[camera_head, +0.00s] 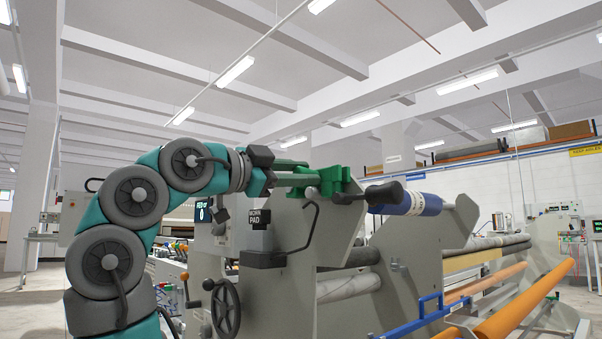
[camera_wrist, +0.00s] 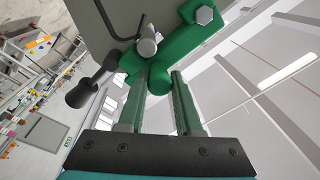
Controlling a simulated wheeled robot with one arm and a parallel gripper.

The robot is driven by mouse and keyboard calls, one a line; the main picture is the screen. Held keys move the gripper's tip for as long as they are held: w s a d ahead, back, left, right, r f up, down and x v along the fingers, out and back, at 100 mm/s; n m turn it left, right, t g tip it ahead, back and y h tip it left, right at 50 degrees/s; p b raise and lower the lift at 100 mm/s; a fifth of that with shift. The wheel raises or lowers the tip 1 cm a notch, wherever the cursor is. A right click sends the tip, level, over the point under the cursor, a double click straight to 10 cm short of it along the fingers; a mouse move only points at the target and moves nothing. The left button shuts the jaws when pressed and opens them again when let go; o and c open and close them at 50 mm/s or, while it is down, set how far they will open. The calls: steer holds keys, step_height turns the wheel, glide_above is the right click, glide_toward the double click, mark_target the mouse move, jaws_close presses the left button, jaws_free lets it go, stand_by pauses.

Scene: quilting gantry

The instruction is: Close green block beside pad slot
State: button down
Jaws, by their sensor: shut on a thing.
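The green block (camera_head: 335,181) sits at the top of the grey side plate of the machine, with a dark-gripped handle (camera_head: 384,193) sticking out to its right. In the wrist view the green block (camera_wrist: 198,38) shows a pale hex bolt and a rounded green end (camera_wrist: 160,77). My gripper (camera_head: 312,178) reaches in from the left. In the wrist view its two fingers (camera_wrist: 161,84) stand on either side of the rounded green end and are shut on it.
A bent black rod (camera_head: 308,235) rises beside the holder, close under my gripper. A blue roll (camera_head: 408,203) lies behind the handle. A handwheel (camera_head: 226,308) is on the front lower left. Orange rollers (camera_head: 525,300) and a blue rail (camera_head: 425,315) are at right.

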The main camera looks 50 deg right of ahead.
steer(key=shift+f, duration=0.15)
steer(key=c, duration=0.6)
jaws_free()
steer(key=shift+a, duration=0.1)
steer(key=r+v, duration=0.1)
steer(key=v, duration=0.6)
steer(key=shift+a+f+b, duration=0.35)
steer(key=shift+a+f, duration=0.05)
steer(key=shift+f, duration=0.1)
steer(key=shift+w, duration=0.1)
